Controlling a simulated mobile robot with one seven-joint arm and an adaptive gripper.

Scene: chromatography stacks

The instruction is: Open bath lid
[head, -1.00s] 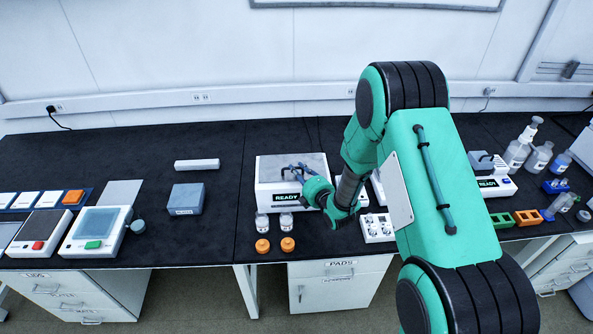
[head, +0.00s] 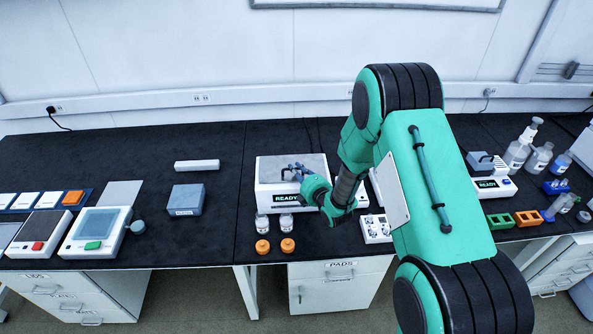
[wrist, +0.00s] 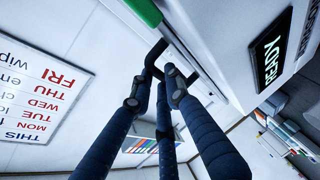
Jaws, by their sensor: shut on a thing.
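The bath (head: 264,200) is a white box with a grey top lid (head: 270,166) and a READY display on its front. The lid looks closed, lying flat on the box. A dark bar handle (wrist: 150,60) sits on it and shows in the wrist view at the fingertips. My gripper (head: 297,171) reaches in from the right over the lid, with its dark fingers shut on the handle. In the wrist view my gripper (wrist: 165,80) has its fingers drawn together around the bar. Part of the bath's right side is hidden by my arm.
Two small clear vials (head: 262,222) and two orange-capped pieces (head: 262,246) stand in front of the bath. A white holder (head: 376,229) is at its right. A blue-grey block (head: 186,199) stands to the left, with bare bench between. Glass bottles (head: 517,153) stand at the right.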

